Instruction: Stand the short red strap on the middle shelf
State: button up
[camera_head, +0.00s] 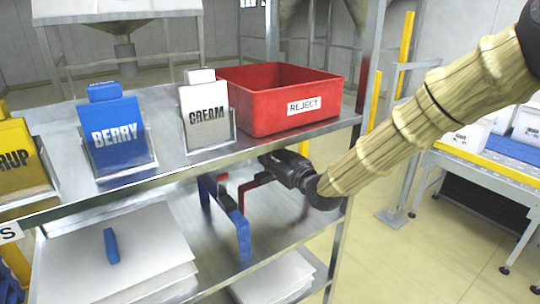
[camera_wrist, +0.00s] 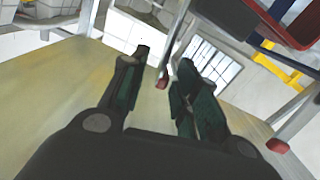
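The short red strap (camera_head: 243,187) is on the middle shelf (camera_head: 203,237), behind a larger blue strap (camera_head: 243,228). It shows as a bent red band, its right part running up to my gripper and partly hidden there. A further red piece shows behind the blue strap's top; I cannot tell whether it is the same strap. My gripper (camera_head: 268,160) is just under the top shelf's front right edge, fingers pointing left. In the wrist view the fingers (camera_wrist: 158,75) stand apart with no strap seen between them. I cannot tell whether the gripper touches the strap.
The top shelf holds a red REJECT bin (camera_head: 290,97), a CREAM card (camera_head: 206,112), a blue BERRY card (camera_head: 117,132) and a yellow card (camera_head: 18,155). White sheets (camera_head: 75,275) with a small blue piece (camera_head: 111,246) lie left. A right-hand shelf post stands close to my gripper.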

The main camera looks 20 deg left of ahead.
jog(key=shift+r, duration=0.2)
jog(key=b, duration=0.4)
send_over(311, 235)
jog(key=s+a, duration=0.1)
jog(key=a, duration=0.4)
jog(key=shift+a+f, duration=0.1)
